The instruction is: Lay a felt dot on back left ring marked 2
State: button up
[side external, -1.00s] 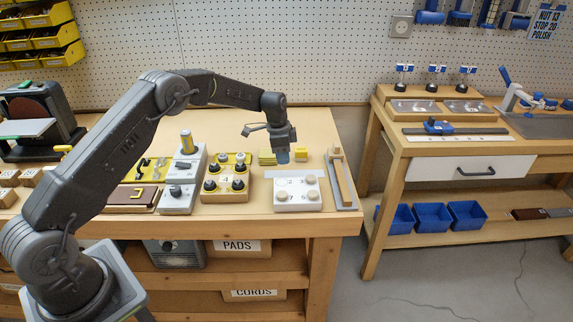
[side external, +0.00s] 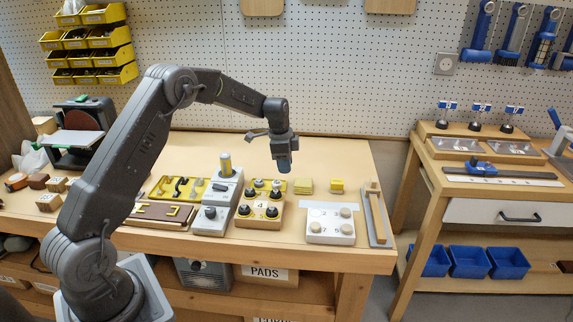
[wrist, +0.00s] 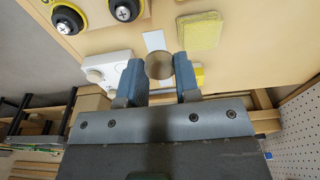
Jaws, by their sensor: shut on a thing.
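My gripper (side external: 284,165) hangs above the bench, over the area behind the white plate and left of the yellow pads. In the wrist view its blue fingertips (wrist: 159,82) are shut on a round grey-brown felt dot (wrist: 159,65). The white plate (side external: 329,239) lies low on the bench, to the right of and in front of my gripper. Pale round dots sit at its back right (side external: 346,212), front right (side external: 347,229) and front left (side external: 315,227). The back left ring is too small to read clearly. Part of the plate shows in the wrist view (wrist: 118,58).
A grey switch box (side external: 210,222) stands further left.

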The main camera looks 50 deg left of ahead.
aim_at(316, 213)
jog(key=shift+c, duration=0.8)
jog(key=d, duration=0.4)
jog(key=d+f, duration=0.1)
jog(key=d, duration=0.3)
jog(key=d+f, duration=0.1)
jog(key=d, duration=0.4)
jog(key=shift+w, duration=0.1)
jog(key=shift+d+f, duration=0.15)
jog(key=shift+f, duration=2.55)
jog(key=shift+f, duration=0.3)
jog(key=o, duration=1.1)
jog(key=shift+r, duration=0.1)
jog(key=shift+r, duration=3.45)
